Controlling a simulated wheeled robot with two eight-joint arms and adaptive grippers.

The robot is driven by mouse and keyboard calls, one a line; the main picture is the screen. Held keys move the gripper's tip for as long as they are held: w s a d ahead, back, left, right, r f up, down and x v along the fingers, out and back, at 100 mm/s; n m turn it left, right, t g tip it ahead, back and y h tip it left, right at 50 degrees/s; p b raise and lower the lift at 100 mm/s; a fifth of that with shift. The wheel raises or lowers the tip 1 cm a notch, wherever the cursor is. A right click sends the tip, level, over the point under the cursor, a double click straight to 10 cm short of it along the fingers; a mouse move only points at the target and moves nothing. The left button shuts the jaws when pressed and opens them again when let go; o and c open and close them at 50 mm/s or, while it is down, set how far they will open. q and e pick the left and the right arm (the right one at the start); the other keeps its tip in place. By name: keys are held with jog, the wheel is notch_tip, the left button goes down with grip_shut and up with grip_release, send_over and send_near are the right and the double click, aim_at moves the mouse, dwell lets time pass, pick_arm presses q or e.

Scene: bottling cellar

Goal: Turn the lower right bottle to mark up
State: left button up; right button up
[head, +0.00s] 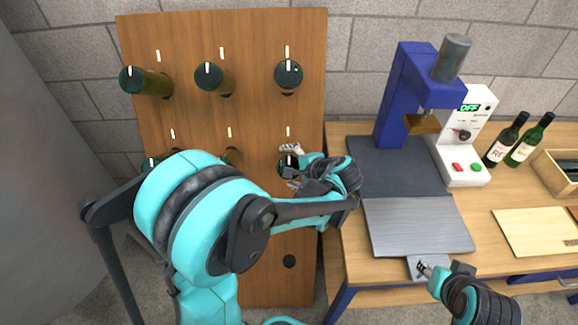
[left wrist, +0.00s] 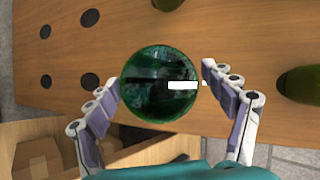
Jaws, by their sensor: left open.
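The lower right bottle (head: 284,163) sits neck-in on the wooden rack (head: 222,14), mostly hidden by my left gripper in the head view. In the left wrist view its round green base (left wrist: 150,100) faces me. The white mark on it points right there, toward the upper right bottle (left wrist: 300,85), which is up on the rack. My left gripper (head: 292,167) is open, with its fingers on either side of the base; in the wrist view (left wrist: 160,92) a gap shows on the right, and left contact is unclear. My right gripper (head: 424,268) is over the bench front; its opening is unclear.
Other bottles fill the rack's upper row (head: 215,78) and lower row, partly behind my left arm. The bench (head: 350,240) at right holds a blue press (head: 394,95), a control box (head: 462,150), two wine bottles (head: 505,140) and a wooden crate (head: 555,180).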

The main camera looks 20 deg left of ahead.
pick_arm(q)
jog(key=v, duration=1.2)
jog(key=shift+f, duration=0.1)
jog(key=s+a+f+n+t+h, duration=0.1)
jog(key=s+f+n+t+h, duration=0.1)
jog(key=s+f+n+h, duration=0.2)
jog(key=shift+s+n+h, duration=1.9)
jog(key=shift+s+h, duration=0.7)
jog(key=shift+s, duration=1.55)
jog(key=shift+a, duration=0.1)
